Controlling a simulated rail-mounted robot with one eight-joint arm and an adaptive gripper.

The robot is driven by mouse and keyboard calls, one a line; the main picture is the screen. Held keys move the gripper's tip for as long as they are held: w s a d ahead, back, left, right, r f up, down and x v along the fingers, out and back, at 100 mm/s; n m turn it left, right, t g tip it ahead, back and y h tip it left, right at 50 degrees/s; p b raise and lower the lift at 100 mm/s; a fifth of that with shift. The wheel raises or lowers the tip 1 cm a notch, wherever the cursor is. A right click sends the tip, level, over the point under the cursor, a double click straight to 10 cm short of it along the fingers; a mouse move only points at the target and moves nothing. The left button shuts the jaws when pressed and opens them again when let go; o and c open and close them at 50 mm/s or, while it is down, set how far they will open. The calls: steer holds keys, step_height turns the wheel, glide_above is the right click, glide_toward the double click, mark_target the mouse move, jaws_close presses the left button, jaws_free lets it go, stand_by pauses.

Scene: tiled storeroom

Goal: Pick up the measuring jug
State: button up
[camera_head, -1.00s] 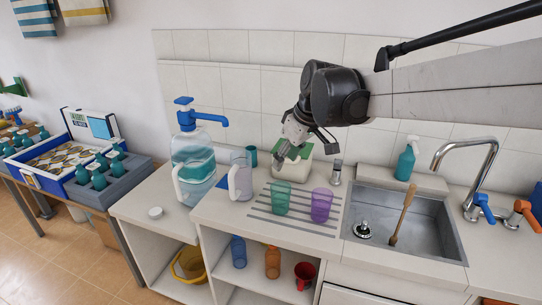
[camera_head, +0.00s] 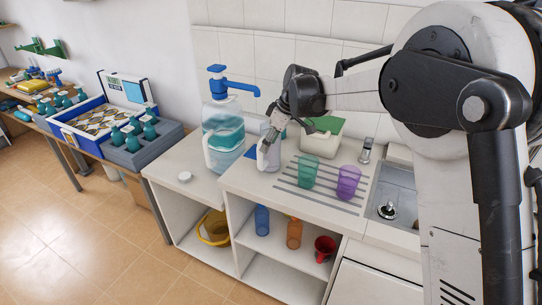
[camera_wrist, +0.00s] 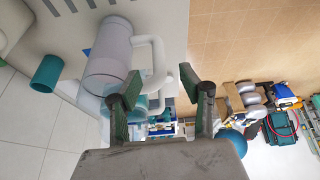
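The measuring jug (camera_head: 273,157), a pale lilac-grey translucent jug with a white handle, stands on the counter beside the large water bottle. My gripper (camera_head: 270,128) is just above it in the head view and hides part of its top. In the wrist view the jug (camera_wrist: 110,55) lies ahead of the fingers, towards the upper left, its white handle pointing right. The two fingers of my gripper (camera_wrist: 162,92) are apart, with nothing held between them. I cannot tell whether a finger touches the jug.
The water bottle (camera_head: 222,136) with a blue pump stands left of the jug. A green cup (camera_head: 307,170) and a purple cup (camera_head: 348,182) stand on the striped drainer to the right. A green-lidded box (camera_head: 320,143) is behind. The counter's left front is mostly clear.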

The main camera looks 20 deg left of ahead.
mark_target(261, 168)
steer(key=p+x, duration=0.1)
steer(key=x, duration=0.9)
steer(key=shift+w+d, duration=0.15)
jaws_close()
